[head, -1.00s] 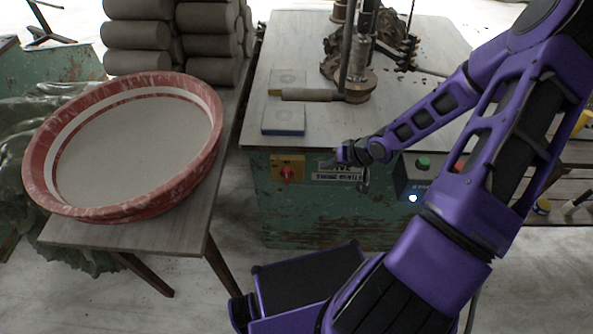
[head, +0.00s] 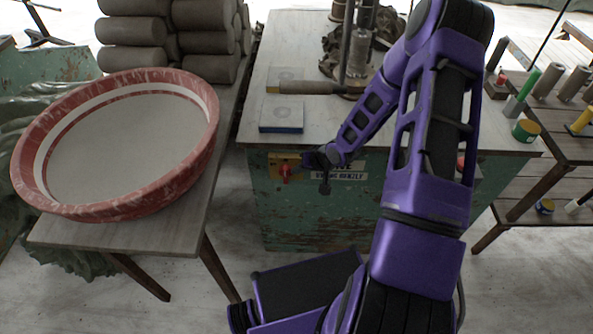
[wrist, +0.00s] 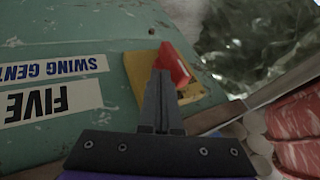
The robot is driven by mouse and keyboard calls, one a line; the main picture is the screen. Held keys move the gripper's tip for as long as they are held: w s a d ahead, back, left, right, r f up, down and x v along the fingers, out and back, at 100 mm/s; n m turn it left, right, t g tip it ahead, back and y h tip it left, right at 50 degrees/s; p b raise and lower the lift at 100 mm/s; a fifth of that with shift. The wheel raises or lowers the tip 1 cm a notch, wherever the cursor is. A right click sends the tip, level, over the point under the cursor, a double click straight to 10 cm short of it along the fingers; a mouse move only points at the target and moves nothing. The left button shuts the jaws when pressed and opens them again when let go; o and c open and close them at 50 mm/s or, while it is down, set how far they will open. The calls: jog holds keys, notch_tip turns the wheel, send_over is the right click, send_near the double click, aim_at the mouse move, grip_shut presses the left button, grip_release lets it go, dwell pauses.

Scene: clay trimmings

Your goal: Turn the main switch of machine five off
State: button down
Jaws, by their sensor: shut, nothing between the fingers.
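The main switch is a red knob (head: 286,173) on a yellow plate (head: 276,159), on the green front of the machine, left of its label "FIVE" (head: 345,176). In the wrist view the red knob (wrist: 177,64) and yellow plate (wrist: 197,93) show beyond my fingers, and the label (wrist: 50,102) appears upside down. My gripper (head: 300,167) is just right of the knob in the head view. In the wrist view its closed fingers (wrist: 160,78) overlap the knob's edge; I cannot tell whether they touch it. Nothing is between them.
A table with a large red-rimmed basin (head: 205,170) stands left of the machine. A blue-edged block (head: 282,116) and a wooden-handled tool (head: 308,87) lie on the machine top (head: 420,135). A shelf (head: 510,205) with coloured items stands at right. My arm covers the machine's right front.

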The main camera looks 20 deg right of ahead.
jog(key=shift+w+a, duration=0.1)
jog(key=shift+a, duration=0.2)
